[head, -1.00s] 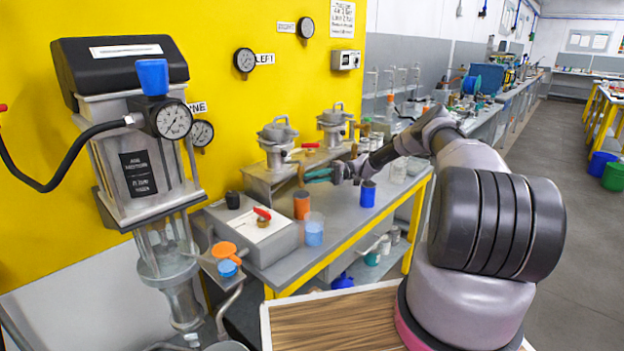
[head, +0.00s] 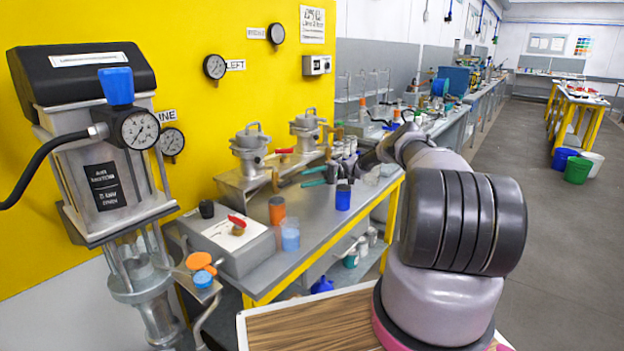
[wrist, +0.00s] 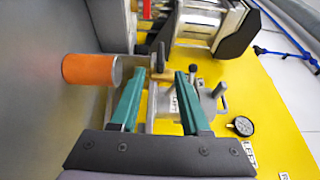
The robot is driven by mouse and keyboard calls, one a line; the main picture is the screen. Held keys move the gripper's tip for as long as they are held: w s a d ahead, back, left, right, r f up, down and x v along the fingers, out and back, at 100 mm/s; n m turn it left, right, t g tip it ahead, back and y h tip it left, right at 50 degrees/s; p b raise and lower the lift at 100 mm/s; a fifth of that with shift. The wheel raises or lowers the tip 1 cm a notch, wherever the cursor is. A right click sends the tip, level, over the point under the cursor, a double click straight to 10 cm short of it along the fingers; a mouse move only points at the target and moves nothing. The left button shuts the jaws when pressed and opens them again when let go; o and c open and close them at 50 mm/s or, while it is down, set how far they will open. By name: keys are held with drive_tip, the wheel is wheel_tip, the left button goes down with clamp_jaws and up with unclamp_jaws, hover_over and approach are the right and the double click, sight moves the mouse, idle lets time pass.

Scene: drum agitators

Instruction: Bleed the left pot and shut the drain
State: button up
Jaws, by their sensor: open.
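The left pot (head: 250,150) is a grey lidded vessel on a raised metal stand at the yellow wall. A red-handled lever (head: 284,151) is at its right side. A brown upright handle (head: 275,180) is at the front of the stand, below the pot; the brown handle in the wrist view (wrist: 160,62) appears to be the same one. My gripper (head: 306,178) has green fingers and points left at this handle from its right. In the wrist view my gripper (wrist: 160,76) is open and empty, with the handle beyond the gap between the fingertips. Whether the drain is open cannot be told.
A second pot (head: 306,128) stands behind on the right. An orange cylinder (head: 277,210), a blue cup (head: 343,197) and a clear blue container (head: 290,235) stand on the bench. A grey box with a red handle (head: 232,240) is at the front left. A gauge marked LEFT (head: 214,67) is on the wall.

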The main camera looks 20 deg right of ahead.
drive_tip(key=shift+v, duration=1.15)
